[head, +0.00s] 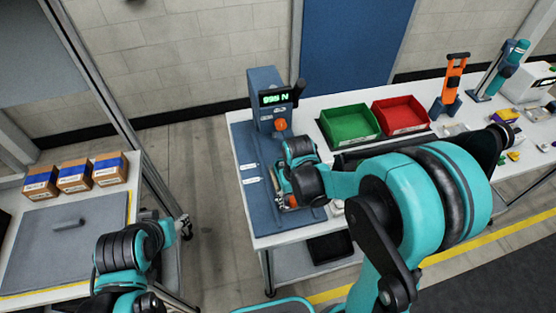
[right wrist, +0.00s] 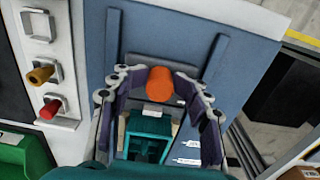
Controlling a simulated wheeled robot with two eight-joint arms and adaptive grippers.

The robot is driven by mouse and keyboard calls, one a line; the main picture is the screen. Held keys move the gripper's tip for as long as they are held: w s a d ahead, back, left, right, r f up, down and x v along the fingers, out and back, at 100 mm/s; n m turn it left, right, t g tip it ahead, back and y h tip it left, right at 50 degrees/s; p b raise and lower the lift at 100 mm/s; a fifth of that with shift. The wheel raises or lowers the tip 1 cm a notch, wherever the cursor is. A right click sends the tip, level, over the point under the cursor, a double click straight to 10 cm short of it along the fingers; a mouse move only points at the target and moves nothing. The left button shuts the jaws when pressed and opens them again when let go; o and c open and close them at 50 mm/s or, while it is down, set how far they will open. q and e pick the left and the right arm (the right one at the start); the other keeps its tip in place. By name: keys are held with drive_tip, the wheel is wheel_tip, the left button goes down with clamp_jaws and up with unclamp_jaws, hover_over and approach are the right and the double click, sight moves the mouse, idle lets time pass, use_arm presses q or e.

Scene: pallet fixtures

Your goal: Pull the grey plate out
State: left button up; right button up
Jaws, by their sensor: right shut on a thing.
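My right gripper (head: 289,200) is low over the blue fixture board (head: 262,214) in the head view. In the right wrist view its fingers (right wrist: 161,84) are closed in on both sides of an orange handle (right wrist: 160,83). A teal block (right wrist: 148,135) stands between the fingers, with a small light-grey piece (right wrist: 150,111) beside it. I cannot tell whether that piece is part of the grey plate; the arm and fingers hide much there. My left gripper (head: 184,227) is beside the left table, away from the fixture; its jaws are too small to read.
A force gauge (head: 268,100) with a lit display stands at the fixture's back. Green (head: 350,129) and red (head: 402,115) bins are to its right. The left table has several boxes (head: 75,176) and a grey mat (head: 35,262) with a dark-grey bar.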

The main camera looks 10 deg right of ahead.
sight(298, 222)
drive_tip(key=shift+s, duration=2.85)
drive_tip(key=o, duration=0.5)
drive_tip(key=shift+o, duration=0.2)
drive_tip(key=shift+w, duration=0.1)
drive_tip(key=shift+d+r+p, duration=0.1)
drive_tip(key=shift+r+p, duration=0.8)
wheel_tip(298, 222, up, 6)
drive_tip(key=p, duration=0.5)
drive_tip(key=shift+r, duration=0.1)
